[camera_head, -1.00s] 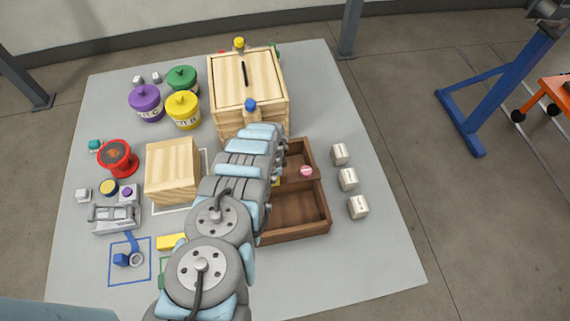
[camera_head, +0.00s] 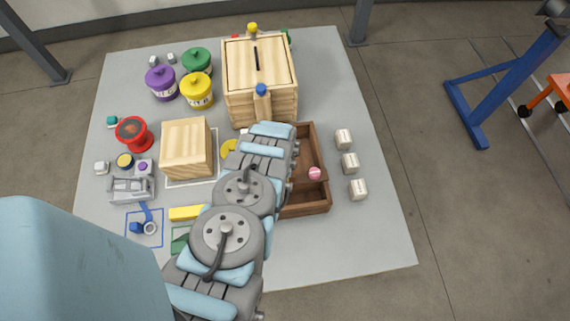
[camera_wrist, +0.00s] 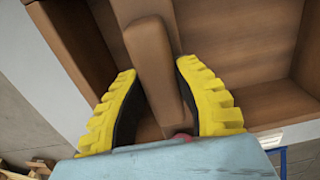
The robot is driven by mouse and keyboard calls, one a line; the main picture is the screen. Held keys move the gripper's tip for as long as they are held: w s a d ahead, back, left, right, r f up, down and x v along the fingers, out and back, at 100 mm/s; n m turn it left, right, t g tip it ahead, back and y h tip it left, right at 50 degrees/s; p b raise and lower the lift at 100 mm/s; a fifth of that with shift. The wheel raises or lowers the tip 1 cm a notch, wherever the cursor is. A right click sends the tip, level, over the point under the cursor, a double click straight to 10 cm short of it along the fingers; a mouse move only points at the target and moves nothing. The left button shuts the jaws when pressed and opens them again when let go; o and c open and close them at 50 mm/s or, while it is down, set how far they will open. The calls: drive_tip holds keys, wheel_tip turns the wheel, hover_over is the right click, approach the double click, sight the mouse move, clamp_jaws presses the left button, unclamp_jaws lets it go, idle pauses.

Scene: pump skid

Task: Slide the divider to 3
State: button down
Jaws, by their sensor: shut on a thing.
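The brown wooden tray (camera_head: 319,147) lies at the right of the grey mat, and my arm covers its left part. Its divider, with a pink knob (camera_head: 314,173), crosses the tray nearer its front end, leaving the front compartment smaller. Beside the tray's right side stand three pale blocks: far (camera_head: 343,139), middle (camera_head: 350,163) and near (camera_head: 358,189). Their markings are unreadable. The head view hides my fingers.
A smaller wooden box (camera_head: 187,150) is left of my arm. Lidded jars (camera_head: 197,91) stand at the back left. The mat right of the blocks is clear.

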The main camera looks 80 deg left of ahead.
drive_tip(key=shift+d+f, duration=0.1)
drive_tip(key=shift+d, duration=0.1)
drive_tip(key=c, duration=0.9)
unclamp_jaws()
drive_tip(key=shift+c, duration=0.2)
drive_tip(key=shift+o, duration=1.1)
drive_tip(key=shift+d, duration=0.2)
drive_tip(key=shift+a, duration=0.15)
drive_tip(key=shift+r, duration=3.75)
